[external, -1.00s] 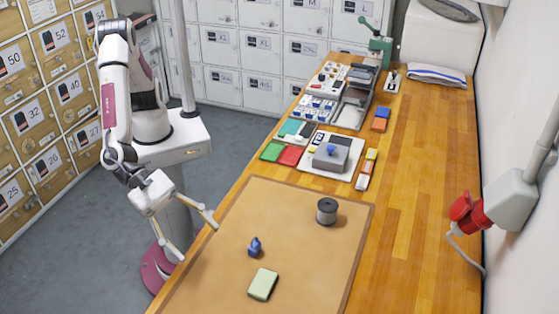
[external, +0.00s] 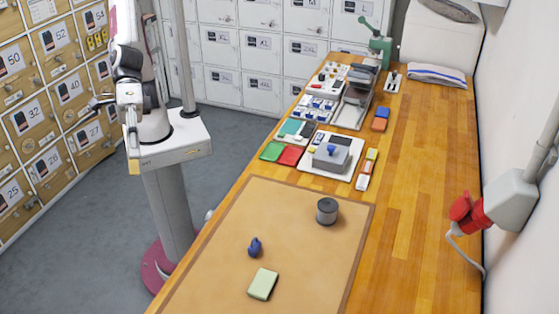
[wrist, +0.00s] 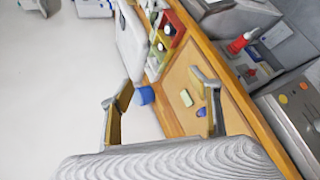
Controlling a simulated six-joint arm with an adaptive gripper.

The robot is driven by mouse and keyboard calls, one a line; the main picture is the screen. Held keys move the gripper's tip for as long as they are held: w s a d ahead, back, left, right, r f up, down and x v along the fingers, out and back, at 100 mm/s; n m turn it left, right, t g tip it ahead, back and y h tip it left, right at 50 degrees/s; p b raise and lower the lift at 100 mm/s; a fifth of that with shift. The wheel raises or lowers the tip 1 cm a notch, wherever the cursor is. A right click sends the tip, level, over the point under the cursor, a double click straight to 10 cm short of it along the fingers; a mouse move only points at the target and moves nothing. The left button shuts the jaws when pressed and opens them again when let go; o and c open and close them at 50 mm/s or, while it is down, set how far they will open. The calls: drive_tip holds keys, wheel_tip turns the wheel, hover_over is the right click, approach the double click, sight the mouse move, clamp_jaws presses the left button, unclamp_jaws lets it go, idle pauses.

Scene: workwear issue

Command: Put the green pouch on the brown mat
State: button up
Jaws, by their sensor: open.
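The pale green pouch (external: 263,284) lies flat on the brown mat (external: 300,207), near the front of the mat in the external view. It also shows small in the wrist view (wrist: 186,97), between my fingers but far beyond them. My gripper (external: 113,132) is open and empty. It hangs in front of the lockers, left of the table and well clear of the pouch and mat. Both spread fingers show in the wrist view (wrist: 160,86).
A small blue object (external: 255,247) and a dark grey spool (external: 327,211) stand on the mat. A white tray with a grey block (external: 332,155) and red and green pieces lie behind the mat. A red plug (external: 467,212) juts from the right wall.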

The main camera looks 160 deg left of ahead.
drive_tip(key=s+a+f+m+g, duration=0.2)
drive_tip(key=s+m, duration=0.4)
drive_tip(key=s, duration=0.5)
drive_tip(key=s+a+f+m+g+y, duration=0.1)
drive_tip(key=s+a+f+m+g, duration=0.1)
drive_tip(key=s+m, duration=0.4)
drive_tip(key=s+a+f+m+g, duration=0.2)
drive_tip(key=s+m, duration=0.4)
drive_tip(key=s, duration=1.1)
drive_tip(key=shift+a+f+m+y, duration=0.35)
drive_tip(key=shift+a+f, duration=0.25)
drive_tip(key=shift+f, duration=0.2)
